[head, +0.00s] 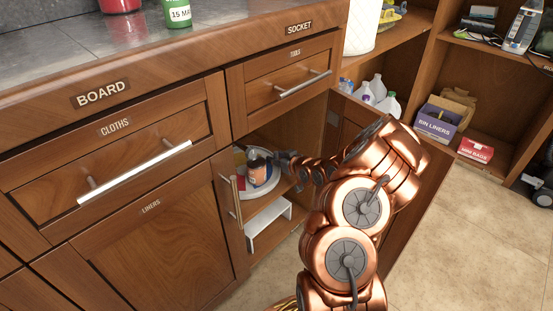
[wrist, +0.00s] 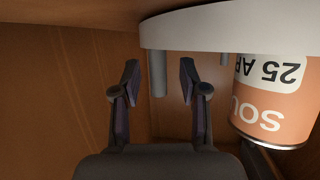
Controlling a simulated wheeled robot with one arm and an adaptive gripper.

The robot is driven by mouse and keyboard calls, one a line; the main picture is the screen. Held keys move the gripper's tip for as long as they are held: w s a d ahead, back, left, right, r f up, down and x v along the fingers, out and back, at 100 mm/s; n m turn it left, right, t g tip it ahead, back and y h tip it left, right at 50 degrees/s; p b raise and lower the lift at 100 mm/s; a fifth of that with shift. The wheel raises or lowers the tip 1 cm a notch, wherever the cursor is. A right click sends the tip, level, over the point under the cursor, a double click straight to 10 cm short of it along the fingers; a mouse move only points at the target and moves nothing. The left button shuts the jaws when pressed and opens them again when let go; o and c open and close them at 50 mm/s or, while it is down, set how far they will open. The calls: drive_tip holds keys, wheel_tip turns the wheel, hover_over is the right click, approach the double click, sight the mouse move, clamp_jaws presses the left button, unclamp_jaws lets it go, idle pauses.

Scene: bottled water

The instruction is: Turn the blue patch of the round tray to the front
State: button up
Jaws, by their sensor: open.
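The round tray (head: 264,193) is white and sits inside the open cabinet under the TOOLS drawer. Its pale rim (wrist: 230,28) crosses the top of the wrist view, which looks upside down. An orange and white soup can (head: 258,172) stands on the tray; it also shows in the wrist view (wrist: 272,100). A grey peg (wrist: 158,78) projects from the tray, and a second peg (wrist: 224,60) is nearer the can. My gripper (wrist: 157,82) is open, its fingers on either side of the first peg, with gaps visible. I cannot make out the blue patch.
A white step-like stand (head: 268,222) is below the tray. The cabinet's side walls (wrist: 75,85) are close to my gripper. The open door (head: 405,205) is right of my arm. Bottles (head: 377,88) stand on the shelf behind.

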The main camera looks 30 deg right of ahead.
drive_tip(key=shift+x, duration=0.8)
drive_tip(key=shift+r, duration=0.1)
drive_tip(key=shift+d, duration=0.1)
drive_tip(key=shift+c, duration=0.2)
clamp_jaws()
